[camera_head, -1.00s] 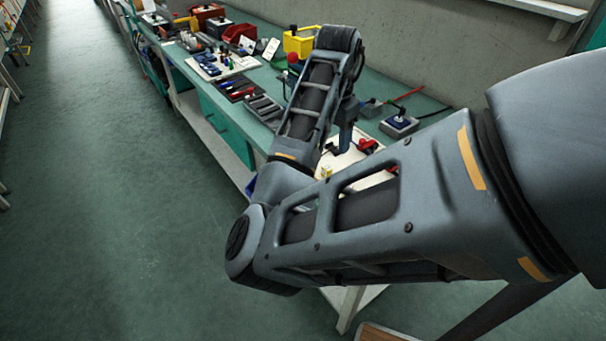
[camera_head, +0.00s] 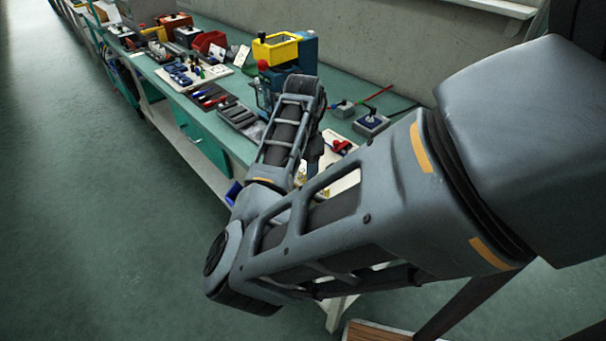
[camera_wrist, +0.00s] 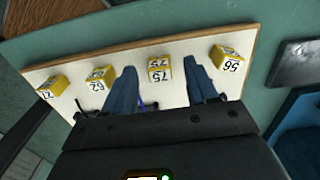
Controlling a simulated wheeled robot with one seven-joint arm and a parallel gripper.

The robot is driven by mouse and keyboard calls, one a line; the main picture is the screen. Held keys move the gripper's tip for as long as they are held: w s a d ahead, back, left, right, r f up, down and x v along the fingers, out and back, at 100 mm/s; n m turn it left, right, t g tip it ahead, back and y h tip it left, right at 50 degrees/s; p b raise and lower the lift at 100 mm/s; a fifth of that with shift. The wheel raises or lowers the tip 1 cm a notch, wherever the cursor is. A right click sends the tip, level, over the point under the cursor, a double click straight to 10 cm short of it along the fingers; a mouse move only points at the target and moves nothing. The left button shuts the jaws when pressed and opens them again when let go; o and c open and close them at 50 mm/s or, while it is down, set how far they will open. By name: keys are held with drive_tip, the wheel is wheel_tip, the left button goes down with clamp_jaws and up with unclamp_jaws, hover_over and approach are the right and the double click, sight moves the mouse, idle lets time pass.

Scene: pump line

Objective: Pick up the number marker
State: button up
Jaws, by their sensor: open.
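In the wrist view, several yellow markers with white number faces stand in a row on a white board (camera_wrist: 205,51). One reads 75 (camera_wrist: 160,70), one 62 (camera_wrist: 97,79) and one 56 (camera_wrist: 230,62). The leftmost number marker (camera_wrist: 52,88) is harder to read. My gripper (camera_wrist: 160,66) is open, with its two blue fingers apart. In the picture, the marker reading 75 lies between the fingertips, with a gap on both sides; I cannot tell its depth from them. In the head view, my arm hides the gripper and most of the board.
In the head view, a long green bench carries a yellow bin (camera_head: 275,48), a red bin (camera_head: 208,42), trays of tools and a small grey box with a knob (camera_head: 371,123). A wall runs behind it. Open floor (camera_head: 100,230) lies to the left.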

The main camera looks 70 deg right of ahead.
clamp_jaws()
idle(0.4)
drive_tip(key=shift+r, duration=0.1)
